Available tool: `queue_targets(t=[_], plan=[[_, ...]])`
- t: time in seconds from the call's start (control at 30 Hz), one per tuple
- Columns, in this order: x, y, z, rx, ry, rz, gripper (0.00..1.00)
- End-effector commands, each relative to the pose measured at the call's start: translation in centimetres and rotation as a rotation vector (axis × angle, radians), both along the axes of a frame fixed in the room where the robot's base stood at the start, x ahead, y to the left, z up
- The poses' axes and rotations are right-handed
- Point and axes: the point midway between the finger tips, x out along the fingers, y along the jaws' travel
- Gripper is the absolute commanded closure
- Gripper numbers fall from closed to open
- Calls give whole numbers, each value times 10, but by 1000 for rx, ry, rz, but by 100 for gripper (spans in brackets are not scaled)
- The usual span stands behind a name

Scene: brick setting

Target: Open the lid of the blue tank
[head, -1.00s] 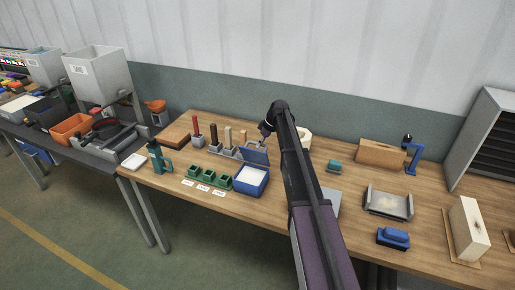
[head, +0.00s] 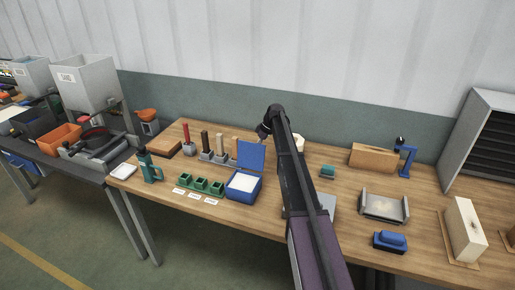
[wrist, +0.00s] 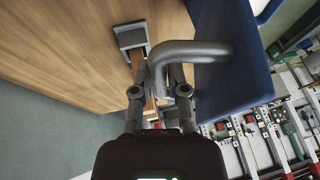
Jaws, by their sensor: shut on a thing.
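The blue tank (head: 241,195) stands on the wooden bench with a white surface showing inside. Its blue lid (head: 251,156) is raised and stands steeply at the back edge of the tank. In the wrist view the lid (wrist: 228,75) is a dark blue panel with a grey bent handle (wrist: 200,47) on it. My gripper (wrist: 160,72) is shut on this handle. In the head view the fingers are mostly hidden behind the lid and my arm.
Upright coloured bars in grey holders (head: 206,155) stand behind. A metal tray (head: 384,207) and a blue block (head: 390,241) lie to the right.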

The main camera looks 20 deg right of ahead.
Motion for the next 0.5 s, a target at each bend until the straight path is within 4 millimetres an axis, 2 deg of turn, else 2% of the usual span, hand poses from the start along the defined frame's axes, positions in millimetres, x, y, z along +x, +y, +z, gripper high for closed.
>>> queue_targets(t=[0.37,0.4,0.5], plan=[[4,0,0,0,-8,-2,100],[4,-1,0,0,-8,-2,78],[4,-1,0,0,-6,-2,48]])
